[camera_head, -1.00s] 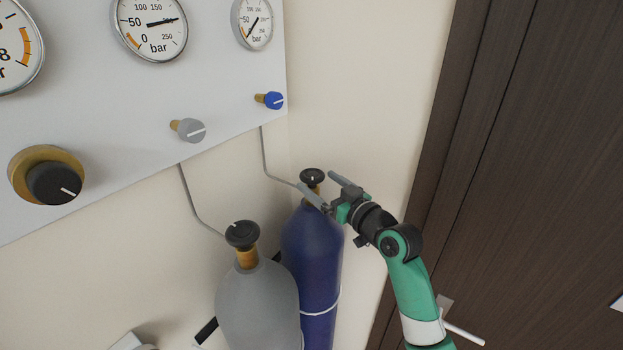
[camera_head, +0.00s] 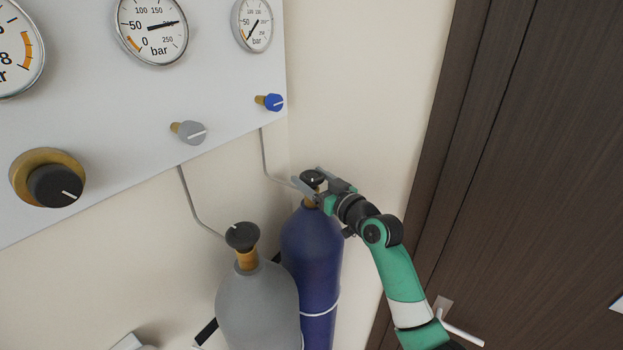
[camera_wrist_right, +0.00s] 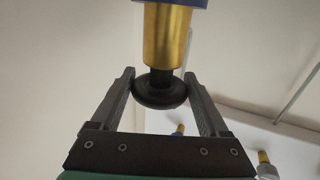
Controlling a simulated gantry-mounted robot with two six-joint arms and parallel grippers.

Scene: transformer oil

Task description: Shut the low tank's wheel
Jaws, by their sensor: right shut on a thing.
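The blue tank (camera_head: 311,250) stands behind and to the right of the grey tank (camera_head: 257,300). Its black wheel (camera_head: 314,178) sits on a brass neck. My right gripper (camera_head: 308,176) is shut on this wheel, with one finger on each side. In the right wrist view the black wheel (camera_wrist_right: 160,95) lies between the two fingers, below the brass neck (camera_wrist_right: 167,38). The grey tank's black wheel (camera_head: 242,236) has nothing on it. My left gripper is not in view.
A white panel carries a middle gauge (camera_head: 152,28) with its needle near 200 and a right gauge (camera_head: 256,24). Below are a grey knob (camera_head: 191,132) and a blue knob (camera_head: 272,102). Thin pipes run down to the tanks. A dark door (camera_head: 540,180) stands at the right.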

